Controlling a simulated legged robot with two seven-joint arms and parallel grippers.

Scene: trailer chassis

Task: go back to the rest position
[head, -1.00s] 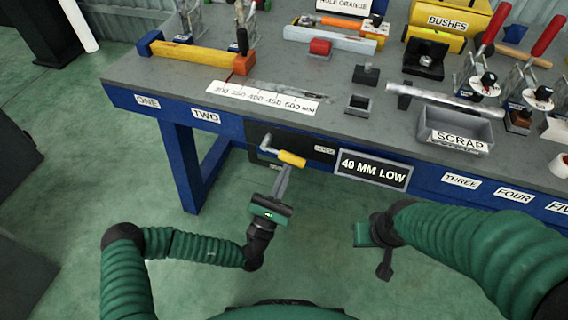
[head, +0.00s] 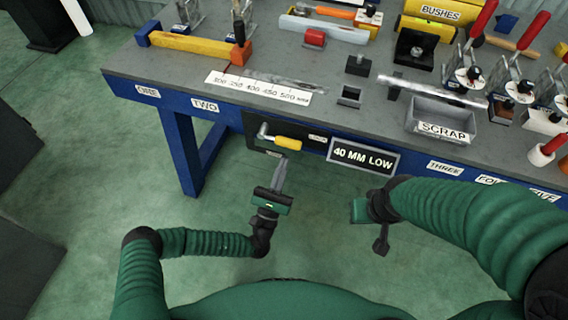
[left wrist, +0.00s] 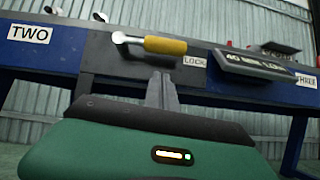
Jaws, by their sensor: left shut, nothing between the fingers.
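My left gripper (head: 281,168) is shut and empty. It hangs in front of the workbench's front edge, below the yellow-handled lever (head: 287,142) on the dark lock panel. In the left wrist view the closed fingers (left wrist: 161,90) point up toward the yellow handle (left wrist: 165,46), and a small gap seems to lie between them. My right arm (head: 450,215) comes in from the right. Its end (head: 372,209) points down and left, away from the bench, and its fingers cannot be made out clearly.
The blue workbench (head: 150,70) crosses the view, with a "40 MM LOW" sign (head: 363,156) on its front. A scrap tray (head: 443,117), a ruler plate (head: 258,88) and several clamps stand on top. Green floor (head: 100,190) is free at left.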

